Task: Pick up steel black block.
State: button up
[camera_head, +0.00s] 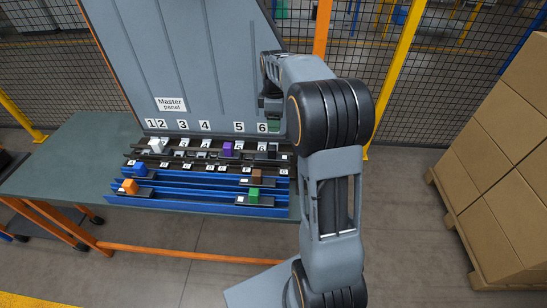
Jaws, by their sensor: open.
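A dark block (272,148), which looks black, sits at the right end of the upper dark rail, below the number 6 label. It is small and partly lost against the dark rail. My gripper (271,124) points down just above this end of the rail, in front of the grey panel. It is open, and its fingertips are small and hard to make out. I see nothing held in it. The gap between the fingers and the dark block cannot be judged exactly.
A white block (155,145) and a purple block (227,149) share the upper rails. Blue (139,169), orange (129,186), brown (257,176) and green (254,195) blocks sit on lower rails. The grey Master panel (180,70) stands behind. Cartons (500,150) stand right.

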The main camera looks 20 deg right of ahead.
aim_at(274, 147)
notch_tip(274, 147, down, 8)
jog(key=shift+r, duration=0.15)
jog(key=shift+w+a+f+p, duration=0.15)
jog(key=shift+f+p, duration=0.45)
jog(key=shift+f, duration=2)
grip_shut()
